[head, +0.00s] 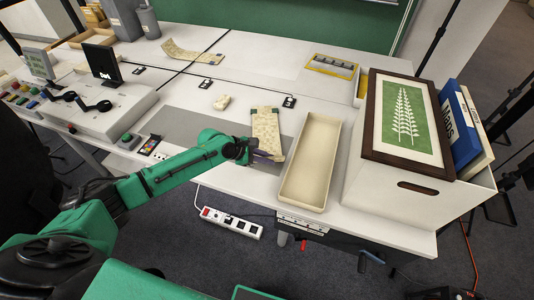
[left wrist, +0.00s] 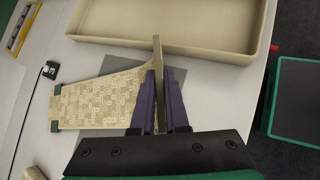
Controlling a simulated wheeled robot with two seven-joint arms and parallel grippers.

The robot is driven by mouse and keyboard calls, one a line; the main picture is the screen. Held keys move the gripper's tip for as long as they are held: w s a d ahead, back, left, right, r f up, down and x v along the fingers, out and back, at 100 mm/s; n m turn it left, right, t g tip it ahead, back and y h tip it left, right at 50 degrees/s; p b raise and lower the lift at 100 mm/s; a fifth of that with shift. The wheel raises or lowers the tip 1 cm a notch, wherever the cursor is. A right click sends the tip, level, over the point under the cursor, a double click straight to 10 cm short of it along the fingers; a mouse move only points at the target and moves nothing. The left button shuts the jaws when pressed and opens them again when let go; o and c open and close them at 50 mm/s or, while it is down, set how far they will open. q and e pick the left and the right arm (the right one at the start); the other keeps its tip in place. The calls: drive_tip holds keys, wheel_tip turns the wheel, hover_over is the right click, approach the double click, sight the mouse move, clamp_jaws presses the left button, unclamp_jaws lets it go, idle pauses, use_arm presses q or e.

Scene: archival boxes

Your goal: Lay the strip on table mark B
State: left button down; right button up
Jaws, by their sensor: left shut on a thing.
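A patterned beige strip (head: 267,128) lies lengthwise toward the back of the white table near the tray. My left gripper (head: 254,151) is at its near end, shut on it. In the left wrist view the strip (left wrist: 95,101) spreads flat to the left, with dark clips at its far corners. Its near part curves up on edge between the purple fingers (left wrist: 160,100). I cannot read which is B. My right gripper is not in view.
An empty beige tray (head: 311,165) stands just right of the strip. A white box (head: 405,195) with a framed fern picture (head: 404,115) is farther right. Another patterned strip (head: 190,53) lies at the back left. A pale lump (head: 222,102) lies left of the held strip.

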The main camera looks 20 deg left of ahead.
use_arm(q)
wheel_tip(320, 180, up, 19)
drive_tip(key=shift+r, duration=0.2)
wheel_tip(320, 180, down, 19)
drive_tip(key=shift+f, duration=0.2)
drive_tip(key=shift+r, duration=0.1)
